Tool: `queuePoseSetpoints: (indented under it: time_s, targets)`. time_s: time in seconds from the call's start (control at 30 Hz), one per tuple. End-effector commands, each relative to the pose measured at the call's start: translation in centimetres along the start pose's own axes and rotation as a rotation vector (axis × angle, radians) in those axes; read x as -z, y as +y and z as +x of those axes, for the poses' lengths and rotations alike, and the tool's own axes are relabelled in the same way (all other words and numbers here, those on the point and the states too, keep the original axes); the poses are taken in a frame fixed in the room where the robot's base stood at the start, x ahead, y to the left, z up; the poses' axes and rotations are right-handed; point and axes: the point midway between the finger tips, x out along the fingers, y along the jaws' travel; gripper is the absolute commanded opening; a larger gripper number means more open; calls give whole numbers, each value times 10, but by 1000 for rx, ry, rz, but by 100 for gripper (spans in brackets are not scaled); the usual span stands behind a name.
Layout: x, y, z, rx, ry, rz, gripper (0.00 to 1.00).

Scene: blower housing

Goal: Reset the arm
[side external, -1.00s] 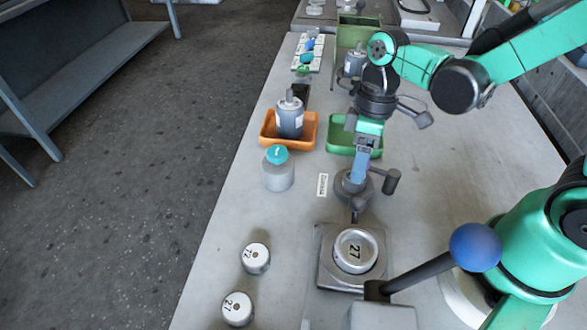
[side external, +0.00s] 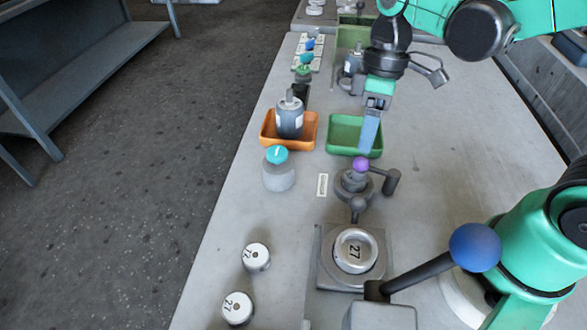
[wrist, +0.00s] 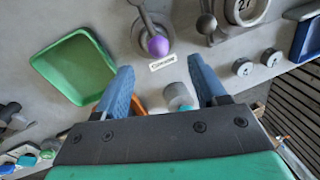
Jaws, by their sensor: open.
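My gripper (side external: 369,138) hangs above the table, over the front part of the green tray and behind the clamp fixture with the purple knob (side external: 361,163). In the wrist view my gripper (wrist: 160,85) shows two blue fingers spread apart with nothing held between them. The purple knob (wrist: 158,46) sits on its fixture beyond the fingertips, apart from them. The green tray (wrist: 75,66) looks empty and lies left of the fingers in the wrist view.
An orange tray (side external: 268,141) holds a grey motor (side external: 290,118). A grey cylinder with a teal top (side external: 278,172) stands nearby. A press with a blue ball lever (side external: 475,247) and a round cap marked 27 (side external: 355,251) are in front. Two white caps (side external: 256,258) lie left.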

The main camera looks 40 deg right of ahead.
Motion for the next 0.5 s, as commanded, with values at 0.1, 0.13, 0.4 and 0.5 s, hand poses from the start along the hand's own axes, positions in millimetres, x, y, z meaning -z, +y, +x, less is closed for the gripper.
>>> queuePoseSetpoints:
  time_s: [0.1,0.13,0.4,0.5]
  targets:
    - [0,0,-1,0,0,0,64]
    - [0,0,-1,0,0,0,64]
    - [-1,1,-4,-54,54,62,64]
    - [-3,4,-11,-145,160,169,64]
